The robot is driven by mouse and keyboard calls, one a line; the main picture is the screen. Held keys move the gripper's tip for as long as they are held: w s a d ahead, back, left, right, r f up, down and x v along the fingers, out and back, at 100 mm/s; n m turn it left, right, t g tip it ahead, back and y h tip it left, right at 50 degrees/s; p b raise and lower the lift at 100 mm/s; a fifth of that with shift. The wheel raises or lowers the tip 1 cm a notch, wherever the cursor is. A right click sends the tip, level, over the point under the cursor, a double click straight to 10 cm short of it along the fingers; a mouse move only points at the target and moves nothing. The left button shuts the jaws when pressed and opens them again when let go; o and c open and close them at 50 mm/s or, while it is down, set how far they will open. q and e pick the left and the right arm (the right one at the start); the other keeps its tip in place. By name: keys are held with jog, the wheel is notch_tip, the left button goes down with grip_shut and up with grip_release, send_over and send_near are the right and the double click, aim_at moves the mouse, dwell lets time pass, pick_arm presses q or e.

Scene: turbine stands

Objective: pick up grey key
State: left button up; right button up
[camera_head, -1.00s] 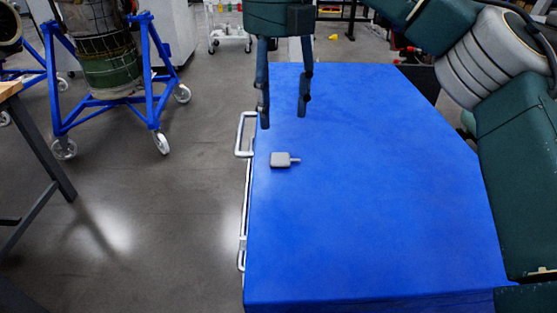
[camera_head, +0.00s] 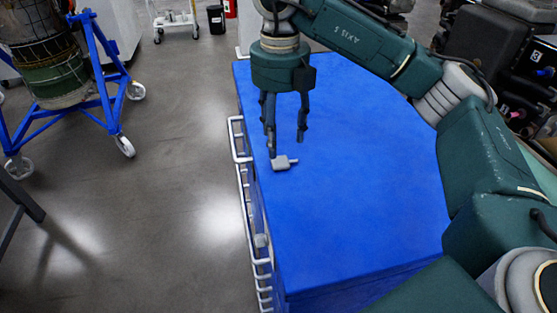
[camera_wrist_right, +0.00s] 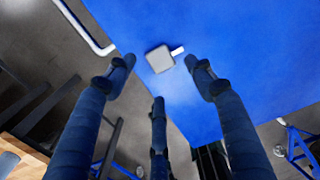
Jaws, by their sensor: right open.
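The grey key (camera_head: 281,163) lies flat near the left edge of the blue cart top (camera_head: 350,190), its thin stem pointing right. My right gripper (camera_head: 287,147) hangs above and just behind the key, fingers pointing down, open and empty. In the right wrist view the key (camera_wrist_right: 160,59) lies on the blue surface ahead of the fingertips, and the open fingers (camera_wrist_right: 160,82) stand apart with nothing between them. My left gripper is in neither view.
A silver rail (camera_head: 239,150) runs along the cart's left side. A blue wheeled stand (camera_head: 108,65) holding a turbine part is at the upper left. A white trolley (camera_head: 174,24) stands at the back. The rest of the cart top is bare, with open floor to its left.

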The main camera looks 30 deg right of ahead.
aim_at(280, 160)
jog(key=shift+f, duration=0.35)
jog(key=shift+a+f, duration=0.1)
jog(key=shift+f, duration=0.1)
jog(key=f+p, duration=0.2)
jog(key=f, duration=0.2)
jog(key=shift+d+f+p, duration=0.15)
jog(key=shift+d+p, duration=0.05)
jog(key=shift+p, duration=0.15)
jog(key=shift+w+f, duration=0.1)
jog(key=shift+f, duration=0.1)
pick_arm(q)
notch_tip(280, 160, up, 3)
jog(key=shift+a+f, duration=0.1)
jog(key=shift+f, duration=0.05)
pick_arm(e)
jog(key=c, duration=0.9)
